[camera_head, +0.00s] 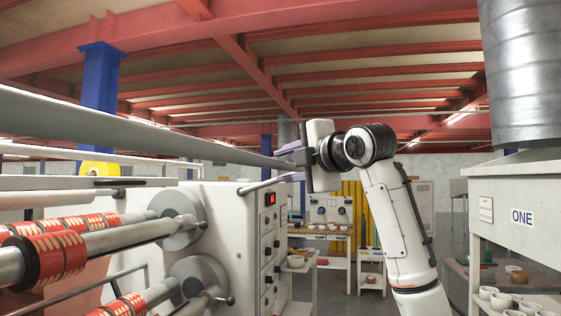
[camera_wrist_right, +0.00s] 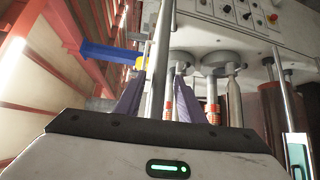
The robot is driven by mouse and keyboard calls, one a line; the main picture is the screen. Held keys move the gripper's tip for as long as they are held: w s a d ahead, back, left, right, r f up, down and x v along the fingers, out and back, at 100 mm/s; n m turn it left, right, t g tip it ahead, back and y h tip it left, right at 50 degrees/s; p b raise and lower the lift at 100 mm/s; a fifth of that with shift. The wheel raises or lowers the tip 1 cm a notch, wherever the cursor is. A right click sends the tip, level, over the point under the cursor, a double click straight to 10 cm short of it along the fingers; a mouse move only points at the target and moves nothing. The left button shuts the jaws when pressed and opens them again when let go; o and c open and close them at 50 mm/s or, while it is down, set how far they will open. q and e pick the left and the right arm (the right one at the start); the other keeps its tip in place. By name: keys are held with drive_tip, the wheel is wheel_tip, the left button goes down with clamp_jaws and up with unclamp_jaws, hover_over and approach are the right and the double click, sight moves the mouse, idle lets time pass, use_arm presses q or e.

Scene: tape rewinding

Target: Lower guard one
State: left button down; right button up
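A long grey bar, likely the guard (camera_head: 130,132), runs from the left edge toward my right gripper in the head view; no label on it is visible. My right gripper (camera_head: 291,163) is at its far end, with one purple finger above the bar and one below. In the right wrist view the bar (camera_wrist_right: 160,65) passes between the two spread fingers (camera_wrist_right: 160,85), with gaps seeming to show on both sides. My left gripper is out of view.
Below the bar are rollers with red printed tape (camera_head: 60,255) and a white control panel (camera_head: 268,240). At the right, a cabinet bears a "ONE" sign (camera_head: 521,217) under a metal duct (camera_head: 530,80). A bench with small rolls (camera_head: 322,228) stands behind.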

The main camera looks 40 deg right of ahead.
drive_tip(key=shift+w+d, duration=0.1)
drive_tip(key=shift+w, duration=1)
clamp_jaws()
drive_tip(key=shift+f, duration=0.2)
